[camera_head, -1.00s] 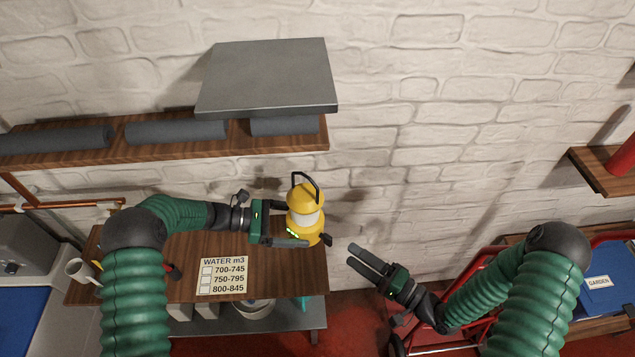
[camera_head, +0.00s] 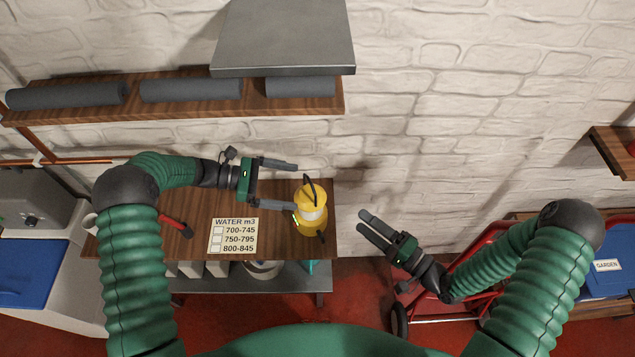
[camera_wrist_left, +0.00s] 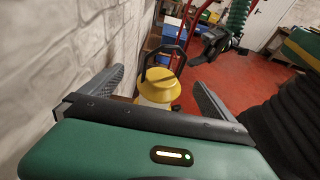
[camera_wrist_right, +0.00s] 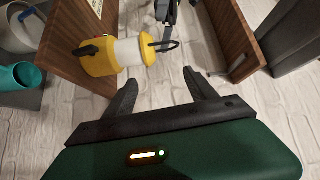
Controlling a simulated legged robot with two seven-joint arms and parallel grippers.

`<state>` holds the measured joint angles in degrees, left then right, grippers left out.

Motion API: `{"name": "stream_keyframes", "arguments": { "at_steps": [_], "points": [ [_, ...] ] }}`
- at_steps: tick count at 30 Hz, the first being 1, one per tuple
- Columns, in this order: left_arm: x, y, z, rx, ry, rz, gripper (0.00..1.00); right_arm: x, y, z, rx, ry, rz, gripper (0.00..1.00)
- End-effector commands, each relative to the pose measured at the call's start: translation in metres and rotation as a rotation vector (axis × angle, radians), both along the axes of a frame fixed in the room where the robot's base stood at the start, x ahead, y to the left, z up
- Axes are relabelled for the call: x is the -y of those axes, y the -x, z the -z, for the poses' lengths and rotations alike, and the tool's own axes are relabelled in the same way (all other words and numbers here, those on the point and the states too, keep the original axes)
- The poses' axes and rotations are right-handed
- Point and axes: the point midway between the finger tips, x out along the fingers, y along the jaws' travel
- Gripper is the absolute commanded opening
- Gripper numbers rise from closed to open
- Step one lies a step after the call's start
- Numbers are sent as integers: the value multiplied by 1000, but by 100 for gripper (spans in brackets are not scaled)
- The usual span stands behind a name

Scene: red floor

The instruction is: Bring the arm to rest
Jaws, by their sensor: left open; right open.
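My left gripper (camera_head: 276,184) is open and empty, its two fingers spread just left of and above the yellow lantern (camera_head: 311,222). The lantern has a white middle and a black handle. It stands on the right end of the wooden shelf (camera_head: 160,240), and shows beyond the fingers in the left wrist view (camera_wrist_left: 158,87). My right gripper (camera_head: 367,223) is open and empty, to the right of the lantern and clear of the shelf. The lantern also shows in the right wrist view (camera_wrist_right: 112,55), left of the fingers.
A paper sign (camera_head: 233,236) reading WATER m3 and a red-handled tool (camera_head: 178,227) lie on the shelf. An upper shelf (camera_head: 200,109) with grey rolls runs above my left arm. A red trolley (camera_head: 480,268) stands at right. Bare brick wall lies between.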

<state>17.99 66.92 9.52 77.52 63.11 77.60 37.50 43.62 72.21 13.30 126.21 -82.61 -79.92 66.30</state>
Motion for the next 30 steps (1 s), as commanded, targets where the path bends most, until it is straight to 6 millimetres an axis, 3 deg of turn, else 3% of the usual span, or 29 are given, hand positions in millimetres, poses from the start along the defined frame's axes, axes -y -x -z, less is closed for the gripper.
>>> {"name": "stream_keyframes", "arguments": {
  "at_steps": [3, 7, 13, 16, 20, 23, 27, 30],
  "points": [
    [-29, -1, -9, 1, 1, -4, 100, 0, 0, 0, 0, 0, 0, 65],
    [-49, -1, -15, 2, 1, -2, 100, 0, 0, 0, 0, 0, 0, 65],
    [-56, 1, -18, 2, -6, 4, 100, 0, -1, 1, -1, 13, 0, 65],
    [-50, 12, -17, 34, -87, 49, 100, 1, -9, 10, -11, 156, -5, 65],
    [-47, 59, -12, 182, -380, 234, 100, 26, -31, 34, -51, 658, -19, 65],
    [-64, 106, -11, 374, -643, 453, 100, 64, -34, 30, -121, 1078, -42, 65],
    [-100, 162, -24, 693, -936, 796, 100, 97, 1, -14, -277, 1449, -109, 65],
    [-118, 188, -35, 912, -1067, 1017, 100, 91, 43, -43, -385, 1531, -200, 65]
  ]
}}
